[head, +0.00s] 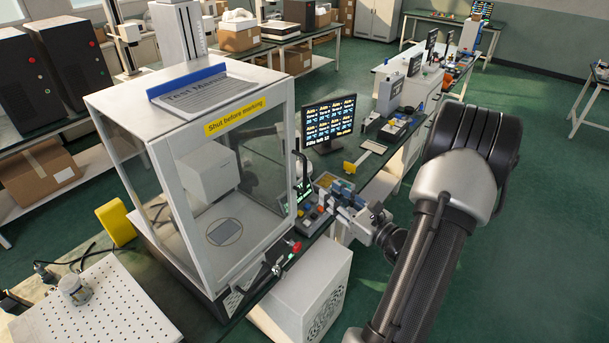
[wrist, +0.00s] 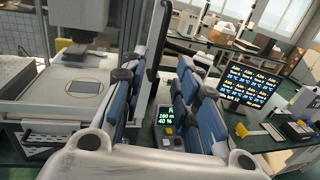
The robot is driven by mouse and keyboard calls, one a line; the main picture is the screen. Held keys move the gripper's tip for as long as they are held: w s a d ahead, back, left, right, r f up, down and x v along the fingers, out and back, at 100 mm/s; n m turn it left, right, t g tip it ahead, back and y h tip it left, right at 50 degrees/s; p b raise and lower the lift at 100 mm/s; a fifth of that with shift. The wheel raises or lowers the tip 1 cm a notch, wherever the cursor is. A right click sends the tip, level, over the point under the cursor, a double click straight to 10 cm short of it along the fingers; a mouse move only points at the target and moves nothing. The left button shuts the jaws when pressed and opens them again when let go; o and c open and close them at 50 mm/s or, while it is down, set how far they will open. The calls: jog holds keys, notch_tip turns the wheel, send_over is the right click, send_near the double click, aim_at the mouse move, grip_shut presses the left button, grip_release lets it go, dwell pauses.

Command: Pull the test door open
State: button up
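The test machine's enclosure (head: 155,115) is a white-framed box with clear panels. A dark upright handle (head: 300,175) stands at the door's right edge. My gripper (wrist: 165,85) is open, with blue pads apart and nothing held. In the head view my gripper (head: 338,198) is right of the handle, apart from it.
A monitor (head: 328,122) stands behind the enclosure on the dark bench. A small control box with a lit screen (wrist: 166,115) and a parts bin (head: 332,182) are near my gripper. A red button (head: 296,246) is on the front edge. The green floor at right is open.

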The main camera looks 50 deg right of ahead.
aim_at(306, 177)
jog(key=w, duration=0.3)
jog(key=w+d, duration=0.1)
jog(key=w, duration=0.7)
jog(key=shift+w+d, duration=0.15)
jog(key=shift+w, duration=0.1)
jog(key=shift+c, duration=0.3)
grip_shut()
